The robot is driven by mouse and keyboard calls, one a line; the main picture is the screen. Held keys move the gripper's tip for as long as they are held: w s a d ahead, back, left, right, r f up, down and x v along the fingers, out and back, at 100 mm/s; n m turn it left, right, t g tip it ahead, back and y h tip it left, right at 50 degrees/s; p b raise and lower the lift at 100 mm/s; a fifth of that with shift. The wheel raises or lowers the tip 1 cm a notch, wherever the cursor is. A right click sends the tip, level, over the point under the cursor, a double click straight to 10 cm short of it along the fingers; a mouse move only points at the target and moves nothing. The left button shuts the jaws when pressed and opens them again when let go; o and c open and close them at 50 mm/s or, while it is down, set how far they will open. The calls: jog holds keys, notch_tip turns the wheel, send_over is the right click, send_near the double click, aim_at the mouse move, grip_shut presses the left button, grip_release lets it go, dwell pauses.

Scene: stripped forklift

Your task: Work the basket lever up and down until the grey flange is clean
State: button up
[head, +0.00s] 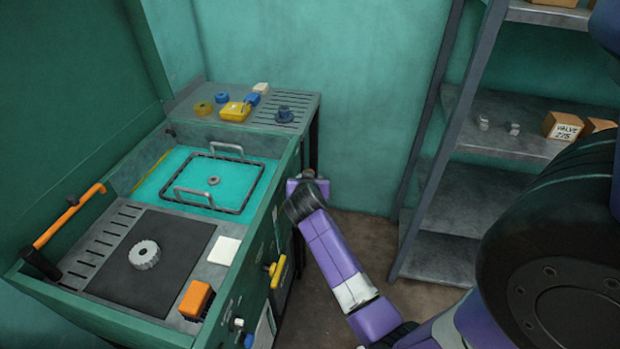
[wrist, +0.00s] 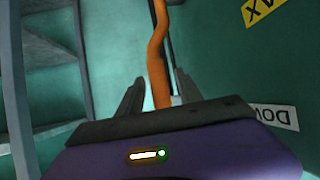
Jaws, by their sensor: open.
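A wire basket (head: 243,150) with two raised handles sits in the teal bath of the green washer. A small grey ring-shaped part, apparently the flange (head: 213,180), lies in it; I cannot tell how clean it is. My gripper (head: 306,186) is beside the washer's right side, its fingers not clear from the head. In the wrist view my gripper (wrist: 160,88) is open, with an orange upright piece (wrist: 157,60) showing between and beyond its fingers. I cannot tell whether this is the basket lever or whether the fingers touch it. A partly cut-off "DOW" label (wrist: 272,113) is nearby.
A grey toothed wheel (head: 144,254) lies on the dark mat (head: 183,236). An orange bar (head: 70,216) stands at the left. A yellow handle (head: 278,271) juts from the washer front. Grey shelving (head: 462,185) stands at the right, with bare floor between.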

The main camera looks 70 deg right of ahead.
jog(key=v, duration=0.5)
jog(key=shift+a, duration=0.1)
